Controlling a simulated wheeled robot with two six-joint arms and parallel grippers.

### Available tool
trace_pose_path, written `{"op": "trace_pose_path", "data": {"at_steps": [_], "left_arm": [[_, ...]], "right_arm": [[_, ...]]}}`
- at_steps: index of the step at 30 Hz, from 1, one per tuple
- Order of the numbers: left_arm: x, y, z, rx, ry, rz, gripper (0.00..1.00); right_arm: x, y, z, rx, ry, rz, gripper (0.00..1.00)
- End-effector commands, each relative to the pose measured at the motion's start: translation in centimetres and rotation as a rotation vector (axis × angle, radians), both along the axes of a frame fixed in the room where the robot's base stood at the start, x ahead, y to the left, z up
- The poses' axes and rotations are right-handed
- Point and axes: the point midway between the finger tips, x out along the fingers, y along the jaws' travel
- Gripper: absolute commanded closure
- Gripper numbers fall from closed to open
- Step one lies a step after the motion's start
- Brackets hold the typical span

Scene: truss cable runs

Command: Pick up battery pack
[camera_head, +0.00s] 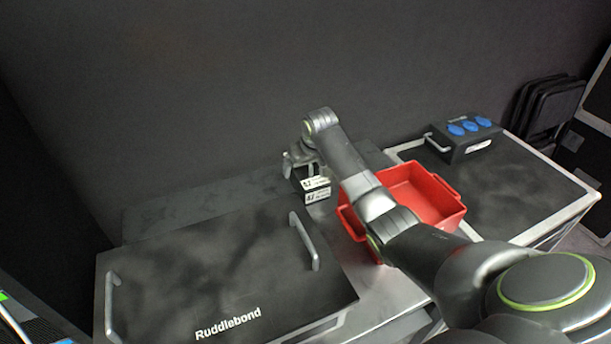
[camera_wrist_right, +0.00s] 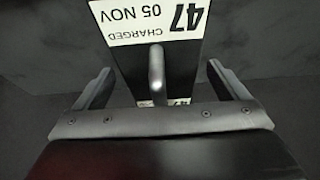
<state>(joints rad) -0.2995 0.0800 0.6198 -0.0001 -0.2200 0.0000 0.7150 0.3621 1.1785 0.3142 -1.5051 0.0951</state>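The battery pack (camera_head: 316,190) is a black box with white labels, standing on the grey metal surface left of the red bin. In the right wrist view the battery pack (camera_wrist_right: 150,65) shows a white label reading "47 CHARGED 05 NOV" upside down, and a grey handle (camera_wrist_right: 156,72). My right gripper (camera_head: 299,164) is over the pack's top. In the right wrist view its fingers (camera_wrist_right: 158,85) are spread apart, with the handle between them and clear gaps on both sides. Whether the fingertips reach below the handle's top I cannot tell. My left gripper is not in view.
A red bin (camera_head: 447,216) stands right of the pack, partly under my right arm. A black "Ruddlebond" case (camera_head: 220,265) with raised handles lies at front left. A box with blue sockets (camera_head: 466,140) sits on a black case (camera_head: 500,195) at right. A dark wall stands behind.

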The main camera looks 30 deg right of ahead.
Motion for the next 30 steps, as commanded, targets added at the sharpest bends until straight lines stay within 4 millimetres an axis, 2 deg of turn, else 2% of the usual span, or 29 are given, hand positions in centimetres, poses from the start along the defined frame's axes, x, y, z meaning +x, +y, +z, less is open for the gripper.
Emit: {"op": "trace_pose_path", "data": {"at_steps": [2, 18, 26, 30], "left_arm": [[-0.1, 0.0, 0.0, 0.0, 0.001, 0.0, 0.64], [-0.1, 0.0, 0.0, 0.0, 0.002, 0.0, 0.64], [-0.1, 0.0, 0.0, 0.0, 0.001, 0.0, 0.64], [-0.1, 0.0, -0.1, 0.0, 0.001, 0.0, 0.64]], "right_arm": [[0.0, 0.0, 0.0, 0.0, 0.0, 0.0, 0.18], [0.0, 0.0, 0.0, 0.0, 0.0, 0.0, 0.88], [0.2, 0.0, 0.5, -0.001, -0.008, 0.001, 0.9], [0.3, 0.0, 1.8, -0.001, -0.012, 0.001, 0.9]]}}
